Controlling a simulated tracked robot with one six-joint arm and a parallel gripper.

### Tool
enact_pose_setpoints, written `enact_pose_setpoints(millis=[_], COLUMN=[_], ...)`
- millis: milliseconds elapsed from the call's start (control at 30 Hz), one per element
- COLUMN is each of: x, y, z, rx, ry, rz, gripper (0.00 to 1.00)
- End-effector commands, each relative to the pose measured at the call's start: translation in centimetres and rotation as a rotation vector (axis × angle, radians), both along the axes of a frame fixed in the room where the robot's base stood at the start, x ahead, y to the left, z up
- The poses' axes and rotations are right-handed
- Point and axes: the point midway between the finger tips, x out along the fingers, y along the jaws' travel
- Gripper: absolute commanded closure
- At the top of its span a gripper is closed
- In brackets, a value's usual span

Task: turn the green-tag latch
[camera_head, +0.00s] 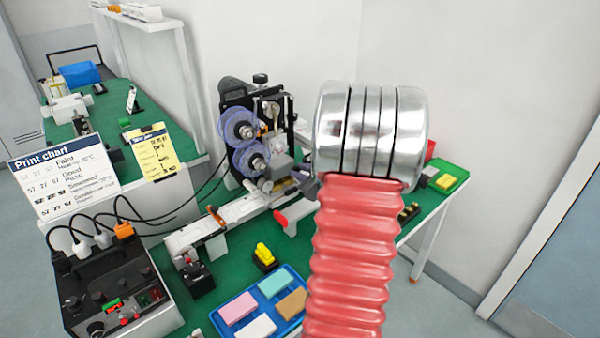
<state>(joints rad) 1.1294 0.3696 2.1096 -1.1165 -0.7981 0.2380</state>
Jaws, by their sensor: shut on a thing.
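The coder (252,130) stands on the green table, a dark machine with two purple reels on its front. My arm, with a red bellows sleeve and a silver wrist, fills the middle right. My gripper (296,178) shows only in part as grey pieces left of the sleeve, at the coder's lower right side. It is shut on a small part there, which seems to be the latch. The grip itself is mostly hidden. I cannot make out a green tag on the coder.
A control box (108,290) with cables stands at the lower left, and a white conveyor (240,207) runs below the coder. A blue tray (232,328) with coloured blocks lies in front. A print chart (62,175) and a yellow card (153,152) stand at left.

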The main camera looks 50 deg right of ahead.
Motion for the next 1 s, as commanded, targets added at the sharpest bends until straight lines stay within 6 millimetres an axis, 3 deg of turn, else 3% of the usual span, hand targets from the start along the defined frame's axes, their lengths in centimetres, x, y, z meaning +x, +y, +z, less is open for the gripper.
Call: enact_pose_setpoints(millis=[300, 333, 567, 1000], x=[-0.05, -0.04, -0.01, 0.05], y=[-0.06, -0.06, -0.02, 0.08], z=[-0.04, -0.04, -0.01, -0.01], rx=[0.001, 0.001, 0.000, -0.018], ry=[0.001, 0.001, 0.000, 0.005], rz=[-0.002, -0.002, 0.000, 0.001], gripper=[1.00, 0.80, 0.64, 0.63])
